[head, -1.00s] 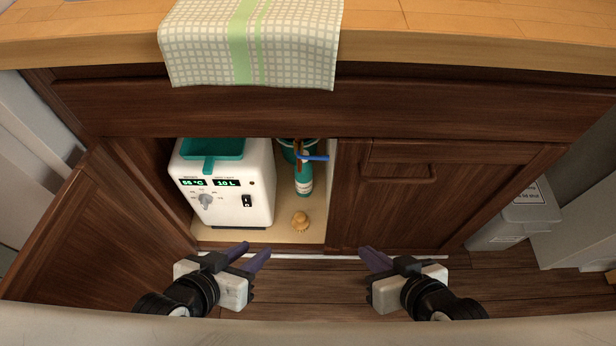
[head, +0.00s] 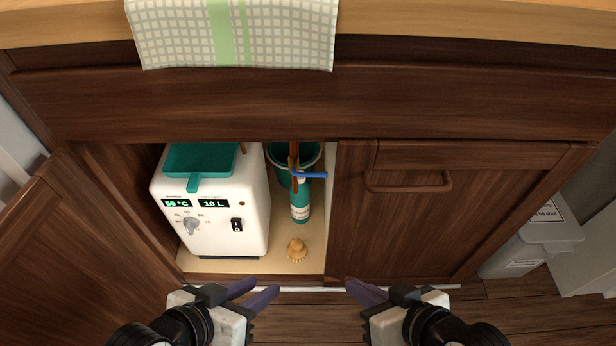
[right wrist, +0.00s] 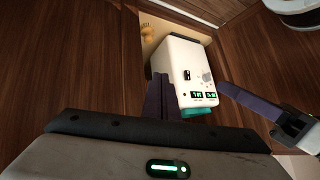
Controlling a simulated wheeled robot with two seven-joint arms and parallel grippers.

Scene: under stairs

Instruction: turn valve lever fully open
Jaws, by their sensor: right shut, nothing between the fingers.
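The blue valve lever (head: 311,175) sits on a brassy valve on a vertical copper pipe (head: 294,154) inside the open cabinet. It points to the right, roughly level across the pipe. My left gripper (head: 268,286) is low in front of the cabinet, with a small gap between its purple fingers. My right gripper (head: 349,284) is shut and empty, below and to the right of the lever. Both are well apart from the lever. In the right wrist view, its fingers (right wrist: 160,78) are together, and the lever is not visible.
A white water heater (head: 225,213) with a teal tray fills the left of the cabinet. A teal bottle (head: 300,205), a bucket (head: 313,158) and a wooden brush (head: 297,249) are near the pipe. The right door (head: 420,225) is closed; a grey bin (head: 525,240) stands right.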

